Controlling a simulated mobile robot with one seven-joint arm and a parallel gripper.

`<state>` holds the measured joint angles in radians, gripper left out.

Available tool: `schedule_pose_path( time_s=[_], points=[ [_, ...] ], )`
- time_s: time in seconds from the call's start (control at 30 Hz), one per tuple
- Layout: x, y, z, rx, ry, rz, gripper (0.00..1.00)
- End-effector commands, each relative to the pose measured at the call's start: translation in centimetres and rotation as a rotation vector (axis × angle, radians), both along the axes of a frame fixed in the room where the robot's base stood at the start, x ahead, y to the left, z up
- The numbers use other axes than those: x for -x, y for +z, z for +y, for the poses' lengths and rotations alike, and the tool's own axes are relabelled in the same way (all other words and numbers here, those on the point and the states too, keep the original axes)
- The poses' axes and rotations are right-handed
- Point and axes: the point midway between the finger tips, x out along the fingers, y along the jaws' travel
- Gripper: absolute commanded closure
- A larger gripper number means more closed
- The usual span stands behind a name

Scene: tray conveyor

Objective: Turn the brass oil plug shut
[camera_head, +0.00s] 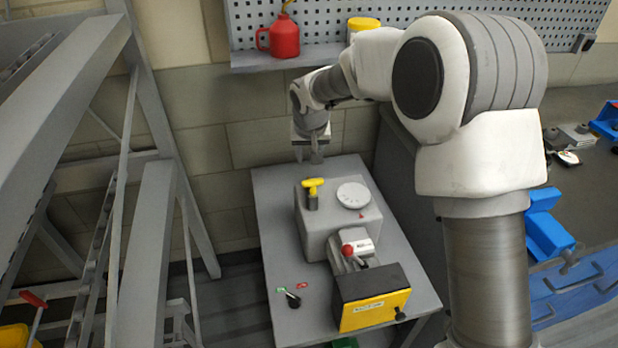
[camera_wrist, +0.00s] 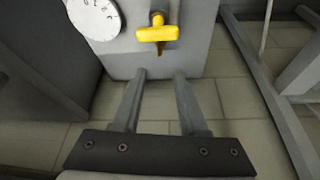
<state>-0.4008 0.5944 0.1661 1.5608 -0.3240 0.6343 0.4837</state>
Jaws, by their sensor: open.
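A yellow T-shaped handle (camera_head: 313,184) with a brass-coloured stem stands on top of a grey housing (camera_head: 318,243), near its back left; it looks like the oil plug. In the wrist view the handle (camera_wrist: 157,33) lies crosswise, just beyond my fingertips and centred between them. My gripper (camera_head: 316,155) is behind the housing in the head view. In the wrist view my gripper (camera_wrist: 160,75) is open, with nothing between its fingers and a gap to the handle. I cannot tell how far the plug is screwed in.
A white round dial (camera_head: 353,195) sits right of the handle; it also shows in the wrist view (camera_wrist: 94,16). A red knob (camera_head: 347,249) and a yellow-fronted box (camera_head: 375,311) are at the table's front. A rack stands left. A shelf holds a red oil can (camera_head: 280,38).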

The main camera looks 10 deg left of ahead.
Motion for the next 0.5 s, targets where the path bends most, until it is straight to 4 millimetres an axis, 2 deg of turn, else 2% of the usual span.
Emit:
schedule_pose_path(
  time_s=[0.03, 0.3, 0.5],
  points=[
    [-0.4, -1.3, 0.1, 0.001, 0.0, 0.003, 0.57],
    [-2.5, -6.7, 0.7, 0.001, 0.0, 0.002, 0.57],
    [-3.8, -9.5, 1.0, 0.0, 0.0, 0.0, 0.57]
  ],
)
